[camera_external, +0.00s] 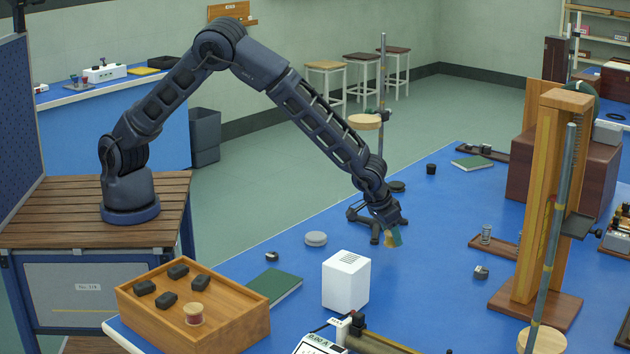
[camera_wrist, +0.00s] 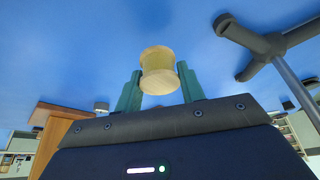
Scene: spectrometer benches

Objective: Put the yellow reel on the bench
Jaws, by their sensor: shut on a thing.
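The yellow reel (camera_wrist: 157,70) is a pale yellow spool with flared ends. My gripper (camera_wrist: 160,88) is shut on it, with a green finger on each side of its waist. In the external view the reel (camera_external: 389,239) shows small at the tip of my gripper (camera_external: 393,237). The blue bench (camera_external: 420,290) fills the lower right of the external view. The reel is over the bench, to the right of a dark stand base. I cannot tell whether the reel touches the bench top.
A stand with a dark tripod base (camera_external: 365,216) is close by my gripper. A white box (camera_external: 346,281) and a grey disc (camera_external: 316,238) are nearby. A wooden box (camera_external: 240,324) holds dark blocks and a red reel (camera_external: 193,314).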

